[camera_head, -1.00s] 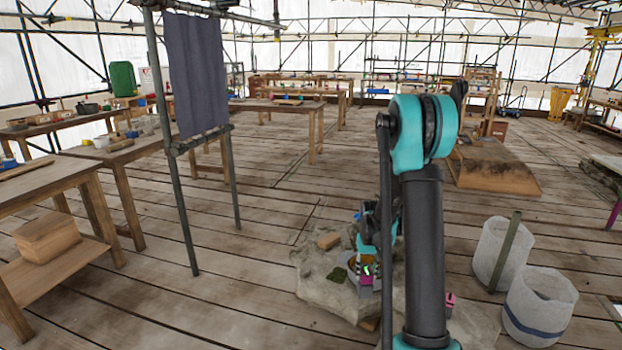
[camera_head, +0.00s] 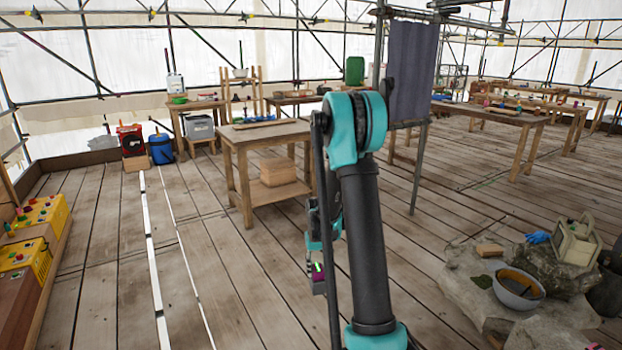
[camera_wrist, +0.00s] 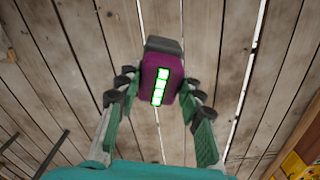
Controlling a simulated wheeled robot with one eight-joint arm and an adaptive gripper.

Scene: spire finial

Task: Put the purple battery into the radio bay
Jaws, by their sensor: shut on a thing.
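My gripper (camera_wrist: 158,98) is shut on the purple battery (camera_wrist: 160,70), with one finger on each side of it. The battery has a dark grey end and a strip of lit green bars on the face toward the wrist camera. In the head view the battery (camera_head: 318,272) shows small beside my arm, held above bare floor boards. A beige, boxy device with a frame (camera_head: 577,241) stands on the stone slab at right; I cannot tell whether it is the radio. No bay can be made out clearly.
The stone slab (camera_head: 470,285) at right bears a grey bowl (camera_head: 518,290) and a blue glove (camera_head: 537,237). A wooden table (camera_head: 262,133) stands ahead. Yellow boxes (camera_head: 40,214) line the left edge. The floor between is mostly clear.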

